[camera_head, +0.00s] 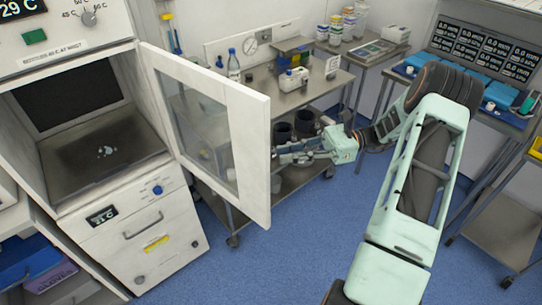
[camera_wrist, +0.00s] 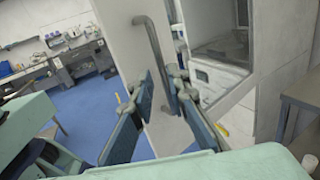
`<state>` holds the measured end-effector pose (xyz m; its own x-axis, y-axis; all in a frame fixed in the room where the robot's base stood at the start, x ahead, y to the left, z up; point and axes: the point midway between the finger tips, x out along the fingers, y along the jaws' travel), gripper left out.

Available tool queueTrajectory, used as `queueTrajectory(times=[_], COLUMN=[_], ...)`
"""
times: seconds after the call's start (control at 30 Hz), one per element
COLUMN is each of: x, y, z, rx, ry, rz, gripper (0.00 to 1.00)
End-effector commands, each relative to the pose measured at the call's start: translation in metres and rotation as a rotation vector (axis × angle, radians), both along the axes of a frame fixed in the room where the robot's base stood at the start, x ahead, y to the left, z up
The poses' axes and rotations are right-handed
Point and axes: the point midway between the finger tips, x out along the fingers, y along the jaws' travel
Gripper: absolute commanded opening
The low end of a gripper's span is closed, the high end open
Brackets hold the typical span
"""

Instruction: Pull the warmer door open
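The warmer door (camera_head: 255,150) is a white-framed door with a glass pane. It stands swung well out from the warmer cabinet (camera_head: 75,210), whose upper chamber is exposed. In the wrist view the door's outer face (camera_wrist: 185,135) carries a grey bar handle (camera_wrist: 153,45). My gripper (camera_head: 278,155) is at the door's outer side, partly hidden by its free edge. In the wrist view my gripper (camera_wrist: 159,92) has its blue fingers apart, with door surface showing between them. The handle's lower part runs close to the right finger; I cannot tell whether they touch.
A steel trolley (camera_head: 283,95) with bottles and boxes stands behind the door. A lower drawer (camera_head: 145,235) with a handle is shut under the chamber. Blue floor (camera_head: 290,255) is clear in front of the door. A table with blue trays (camera_head: 505,95) stands at right.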

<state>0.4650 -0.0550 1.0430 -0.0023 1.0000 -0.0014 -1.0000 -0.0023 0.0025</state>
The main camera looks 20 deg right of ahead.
Motion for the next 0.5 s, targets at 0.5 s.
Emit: queueTrajectory(times=[0.5], x=[-0.001], y=[-0.06], z=[-0.001], rx=[-0.001], ry=[0.002], rz=[0.001], gripper=[0.15])
